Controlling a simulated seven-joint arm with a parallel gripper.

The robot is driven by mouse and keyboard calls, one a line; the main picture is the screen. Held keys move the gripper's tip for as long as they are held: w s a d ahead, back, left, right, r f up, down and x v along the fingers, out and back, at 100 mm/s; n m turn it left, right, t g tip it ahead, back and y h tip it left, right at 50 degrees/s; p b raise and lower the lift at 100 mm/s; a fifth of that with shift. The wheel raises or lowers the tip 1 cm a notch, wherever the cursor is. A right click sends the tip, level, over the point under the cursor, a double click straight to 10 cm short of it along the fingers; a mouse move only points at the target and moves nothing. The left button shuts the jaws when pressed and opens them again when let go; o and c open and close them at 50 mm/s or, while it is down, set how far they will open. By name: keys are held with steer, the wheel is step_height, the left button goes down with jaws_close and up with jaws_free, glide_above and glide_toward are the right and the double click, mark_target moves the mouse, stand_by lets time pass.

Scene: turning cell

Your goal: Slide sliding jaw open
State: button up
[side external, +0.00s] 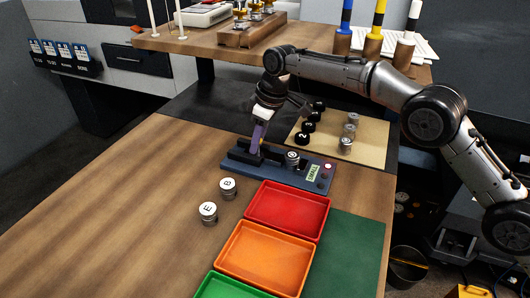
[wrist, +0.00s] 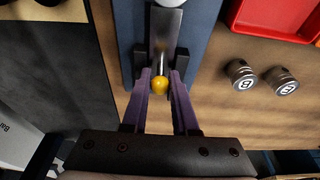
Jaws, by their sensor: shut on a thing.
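A dark blue fixture base (side external: 277,176) lies on the wooden table, with the black sliding jaw (side external: 244,153) on its left part. A silver round piece (side external: 292,157) sits on the base to the right of the jaw. In the wrist view, a rod with a yellow knob (wrist: 160,86) comes out of the dark jaw block (wrist: 164,32). My gripper (side external: 257,146) reaches down to the jaw's handle end. Its purple fingers (wrist: 160,78) stand on both sides of the rod and knob, shut on the jaw's handle; the exact contact is partly hidden.
Two lettered silver pieces (side external: 228,188) (side external: 208,212) stand on the table at front left. A red tray (side external: 290,232) and an orange tray (side external: 222,262) are in front. A tan mat (side external: 372,140) with several numbered pieces lies behind. The table's left is clear.

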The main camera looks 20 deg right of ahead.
steer(key=shift+w+a, duration=0.4)
steer(key=shift+a, duration=0.05)
steer(key=shift+w+a, duration=0.35)
steer(key=shift+w, duration=0.05)
steer(key=shift+w+a, duration=0.15)
steer(key=shift+a, duration=0.05)
steer(key=o, duration=0.6)
steer(key=shift+c, duration=0.2)
